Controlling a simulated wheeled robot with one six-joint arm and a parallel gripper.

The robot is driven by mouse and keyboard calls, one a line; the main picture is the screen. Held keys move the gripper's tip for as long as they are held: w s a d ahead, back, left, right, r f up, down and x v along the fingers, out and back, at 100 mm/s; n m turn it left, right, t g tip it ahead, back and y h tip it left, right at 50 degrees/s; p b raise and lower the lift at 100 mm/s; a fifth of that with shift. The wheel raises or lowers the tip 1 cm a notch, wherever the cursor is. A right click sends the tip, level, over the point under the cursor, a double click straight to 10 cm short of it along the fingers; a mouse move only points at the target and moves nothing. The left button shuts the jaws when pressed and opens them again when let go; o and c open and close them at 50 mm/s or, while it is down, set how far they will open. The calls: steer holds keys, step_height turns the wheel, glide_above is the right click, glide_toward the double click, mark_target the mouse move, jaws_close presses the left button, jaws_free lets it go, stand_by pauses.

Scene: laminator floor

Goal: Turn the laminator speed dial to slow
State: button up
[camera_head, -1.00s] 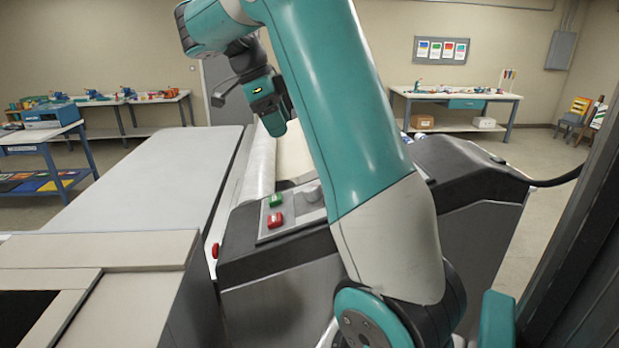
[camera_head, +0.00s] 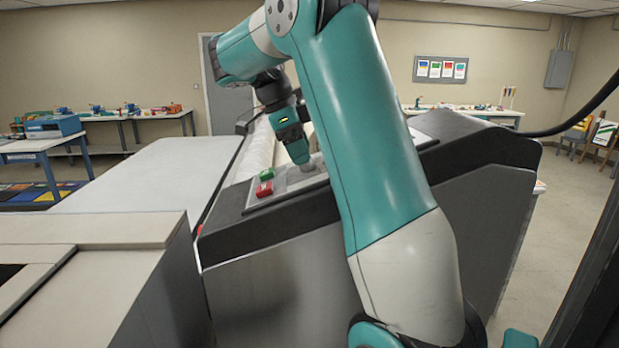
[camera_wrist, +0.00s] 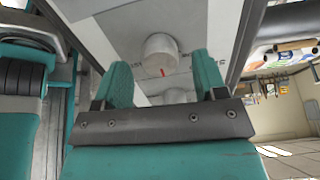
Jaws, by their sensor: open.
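The laminator's control panel (camera_head: 292,186) is a light plate on a dark sloped housing. It carries a green button (camera_head: 267,174), a red button (camera_head: 264,189) and a grey dial (camera_head: 313,164), partly hidden by my gripper. In the wrist view a round whitish dial (camera_wrist: 161,54) with a red pointer line at its edge lies just beyond my fingertips. A second pale round knob (camera_wrist: 175,95) shows nearer, between the fingers. My gripper (camera_head: 300,155) is over the panel, and in the wrist view its two teal fingers (camera_wrist: 161,75) are apart with nothing gripped.
The laminator's white roller (camera_head: 255,150) and flat grey table (camera_head: 150,172) lie left of the panel. My arm covers the panel's right part in the head view. A workbench with a blue machine (camera_head: 52,127) stands at the far left.

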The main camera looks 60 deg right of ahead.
steer(key=shift+b+x, duration=0.5)
steer(key=shift+x, duration=0.6)
steer(key=shift+w, duration=0.1)
steer(key=c, duration=0.9)
